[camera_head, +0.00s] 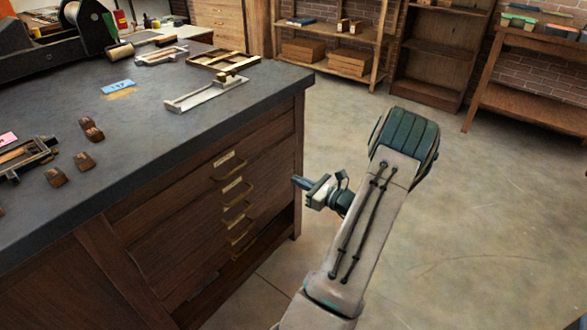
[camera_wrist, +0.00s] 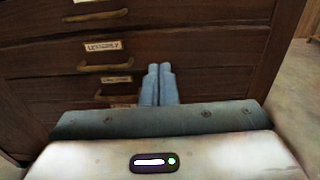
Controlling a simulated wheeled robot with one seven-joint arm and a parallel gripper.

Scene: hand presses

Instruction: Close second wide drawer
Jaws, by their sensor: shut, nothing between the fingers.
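The wooden cabinet (camera_head: 150,215) has a stack of wide drawers with brass handles and pale labels. Counting from the top label, the second wide drawer (camera_head: 265,180) has a handle (camera_head: 238,192). In the wrist view its front (camera_wrist: 210,50) shows a label and handle left of my fingers. I cannot tell how far it stands out. My gripper (camera_head: 300,182) is shut and empty, to the right of the drawer stack in the head view. In the wrist view my gripper (camera_wrist: 159,68) points at the drawer fronts, right of the handles; contact cannot be told.
The dark countertop (camera_head: 210,120) holds a press, frames and small wooden blocks. A dark opening (camera_head: 265,255) shows low in the cabinet. Shelves (camera_head: 440,55) and a bench (camera_head: 535,100) stand at the back. The floor (camera_head: 480,230) right of my arm is clear.

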